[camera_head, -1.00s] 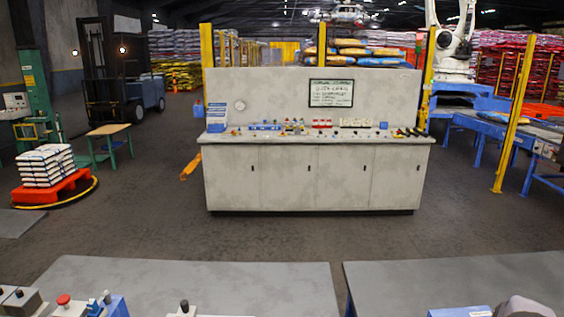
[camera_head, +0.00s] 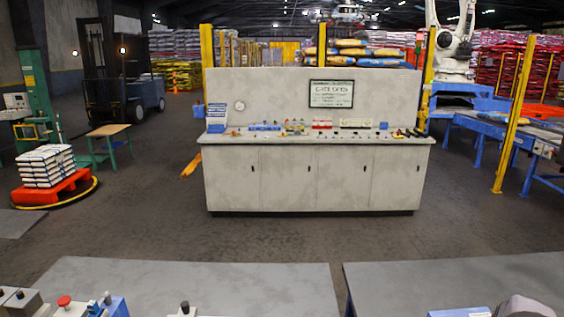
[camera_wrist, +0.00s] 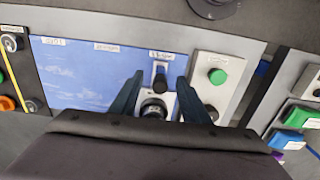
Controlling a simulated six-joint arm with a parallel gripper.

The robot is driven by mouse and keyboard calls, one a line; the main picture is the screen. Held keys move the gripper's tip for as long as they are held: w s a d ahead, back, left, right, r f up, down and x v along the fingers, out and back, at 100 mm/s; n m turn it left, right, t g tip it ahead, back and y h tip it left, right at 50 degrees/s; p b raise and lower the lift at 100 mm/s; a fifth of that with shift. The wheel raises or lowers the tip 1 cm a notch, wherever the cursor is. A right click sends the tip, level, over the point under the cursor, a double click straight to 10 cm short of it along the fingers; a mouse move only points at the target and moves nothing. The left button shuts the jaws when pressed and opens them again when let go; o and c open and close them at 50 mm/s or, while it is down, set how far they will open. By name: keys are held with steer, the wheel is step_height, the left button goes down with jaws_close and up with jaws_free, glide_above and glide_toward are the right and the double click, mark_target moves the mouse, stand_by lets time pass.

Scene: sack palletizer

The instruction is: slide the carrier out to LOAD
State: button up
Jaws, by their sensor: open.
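In the wrist view my gripper (camera_wrist: 160,79) is open, with its two dark fingers on either side of a small black upright knob (camera_wrist: 160,73). The knob stands on a pale block, which appears to be the carrier, at the right end of a blue panel (camera_wrist: 90,75). A round dark part (camera_wrist: 153,108) sits nearer, between the fingers. I cannot tell whether the fingers touch the knob. Small white labels run along the panel's far edge; I cannot read them surely.
Right of the panel is a pale box with a green button (camera_wrist: 217,76). Further right are green and blue blocks (camera_wrist: 301,118). An orange button (camera_wrist: 7,103) is at the left edge. In the head view a grey console (camera_head: 315,175) stands beyond two near benches (camera_head: 200,280).

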steer(key=shift+r+p, duration=1.25)
steer(key=shift+r, duration=0.65)
steer(key=shift+r, duration=0.1)
steer(key=shift+r+p, duration=1.3)
steer(key=shift+r, duration=0.4)
